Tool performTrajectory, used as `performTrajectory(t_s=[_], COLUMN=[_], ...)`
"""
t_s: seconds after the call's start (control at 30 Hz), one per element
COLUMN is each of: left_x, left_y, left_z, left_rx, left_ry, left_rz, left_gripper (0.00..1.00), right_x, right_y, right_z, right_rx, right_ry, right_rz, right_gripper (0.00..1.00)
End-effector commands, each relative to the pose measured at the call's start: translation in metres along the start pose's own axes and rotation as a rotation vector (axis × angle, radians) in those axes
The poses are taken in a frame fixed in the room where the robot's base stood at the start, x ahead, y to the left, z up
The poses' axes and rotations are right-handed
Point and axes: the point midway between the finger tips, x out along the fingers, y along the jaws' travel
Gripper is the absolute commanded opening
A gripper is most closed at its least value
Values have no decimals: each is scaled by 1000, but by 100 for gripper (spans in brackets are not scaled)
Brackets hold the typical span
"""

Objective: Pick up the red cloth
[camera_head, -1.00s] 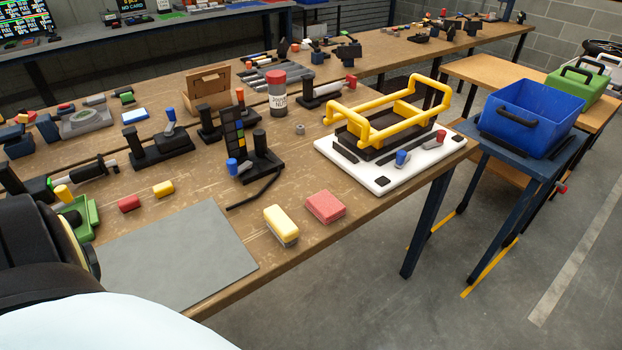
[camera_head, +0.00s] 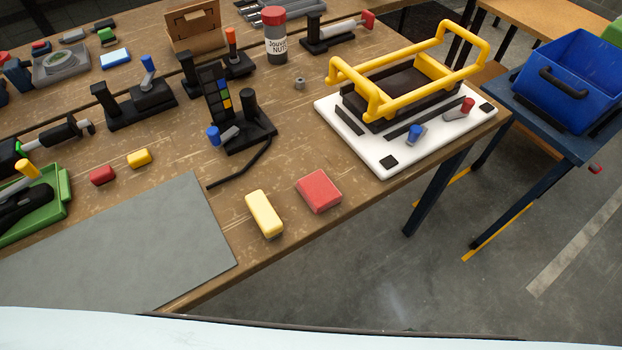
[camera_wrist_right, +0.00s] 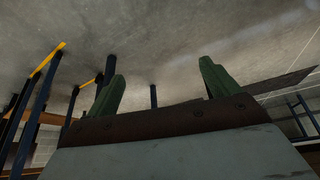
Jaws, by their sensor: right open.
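The red cloth (camera_head: 319,191) is a folded, block-like pad lying flat on the wooden workbench (camera_head: 275,172), near its front edge. A yellow block (camera_head: 264,214) lies just left of it, with a small gap between them. My right gripper (camera_wrist_right: 162,90) shows in the right wrist view with its two green fingers apart and nothing between them. That view shows concrete floor and table legs, not the cloth. Neither gripper is in the head view.
A grey mat (camera_head: 135,245) lies left of the blocks. A white board (camera_head: 382,165) with a yellow-handled frame (camera_head: 345,72) stands right of the cloth. A black stand (camera_head: 250,135) with a trailing cable is behind. A blue bin (camera_head: 565,85) sits on a side table.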

Motion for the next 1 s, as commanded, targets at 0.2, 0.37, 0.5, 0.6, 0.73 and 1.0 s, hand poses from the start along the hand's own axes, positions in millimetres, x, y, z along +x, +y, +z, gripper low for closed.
performTrajectory(t_s=[0.2,0.37,0.5,0.6,0.73,1.0], left_x=[-33,-48,-56,-58,-58,-54], left_y=[0,1,2,2,2,2], left_z=[-4,-5,-6,-6,-6,-6], left_rx=[0,0,0,0,0,0], left_ry=[2,2,3,2,2,1], left_rz=[1,2,3,4,4,4], left_gripper=[63,63,63,63,63,63], right_x=[-88,-167,-222,-245,-249,-212], right_y=[-28,-59,-80,-88,-94,-109], right_z=[-175,-262,-304,-318,-331,-364], right_rx=[-105,-164,-198,-210,-215,-215], right_ry=[344,549,669,716,739,740], right_rz=[-84,-159,-210,-232,-242,-242], right_gripper=[87,87,87,87,87,87])
